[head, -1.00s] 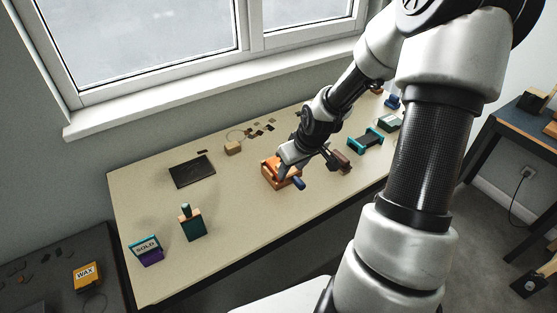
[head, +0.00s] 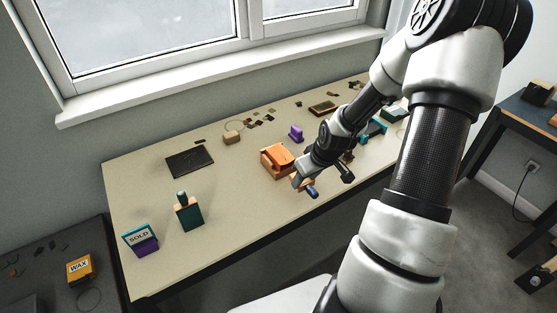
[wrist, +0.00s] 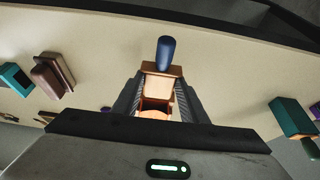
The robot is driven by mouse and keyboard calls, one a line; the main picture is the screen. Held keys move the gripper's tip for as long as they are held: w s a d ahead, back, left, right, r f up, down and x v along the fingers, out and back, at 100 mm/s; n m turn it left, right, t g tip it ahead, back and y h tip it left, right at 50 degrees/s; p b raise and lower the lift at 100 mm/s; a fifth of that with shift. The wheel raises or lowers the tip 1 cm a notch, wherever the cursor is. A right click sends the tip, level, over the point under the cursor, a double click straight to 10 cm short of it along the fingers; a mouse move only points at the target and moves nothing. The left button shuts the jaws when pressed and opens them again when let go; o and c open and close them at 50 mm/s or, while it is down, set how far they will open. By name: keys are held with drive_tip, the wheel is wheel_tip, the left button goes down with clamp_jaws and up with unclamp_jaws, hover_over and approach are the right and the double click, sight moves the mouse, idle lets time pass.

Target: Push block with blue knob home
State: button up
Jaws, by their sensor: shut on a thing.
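The block with the blue knob is a wooden block (wrist: 162,69) held between my fingers. Its blue knob (head: 312,192) points toward the table's front edge and also shows in the wrist view (wrist: 166,52). My gripper (head: 307,181) is shut on the block, just right and front of the orange press body (head: 280,154). Part of an orange surface shows between the fingers in the wrist view. My gripper hides the meeting of block and press, so I cannot tell whether they touch.
A teal-and-wood block (head: 188,212) and a SOLD box (head: 141,239) stand at the left. A dark flat plate (head: 190,162) lies behind them. A purple piece (head: 296,133) stands behind the press. The table front between the teal block and my gripper is clear.

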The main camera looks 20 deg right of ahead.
drive_tip(key=shift+w, duration=0.1)
idle(0.5)
drive_tip(key=shift+w+a, duration=0.15)
drive_tip(key=shift+w, duration=0.6)
drive_tip(key=shift+w+a, duration=0.15)
drive_tip(key=shift+w, duration=0.6)
drive_tip(key=shift+w, duration=0.1)
drive_tip(key=shift+w+a+b, duration=0.2)
drive_tip(key=shift+w+b, duration=0.05)
drive_tip(key=shift+w, duration=0.7)
drive_tip(key=shift+w+a+b, duration=0.2)
drive_tip(key=shift+w, duration=0.7)
drive_tip(key=shift+r, duration=0.1)
drive_tip(key=shift+s+d+p, duration=0.2)
drive_tip(key=shift+s+p, duration=0.05)
drive_tip(key=shift+s, duration=0.6)
drive_tip(key=shift+s+d+p, duration=0.15)
drive_tip(key=shift+s+p, duration=0.05)
drive_tip(key=shift+s, duration=0.6)
drive_tip(key=shift+w, duration=0.2)
drive_tip(key=shift+w+a, duration=0.25)
drive_tip(key=shift+w, duration=0.6)
drive_tip(key=shift+w, duration=0.2)
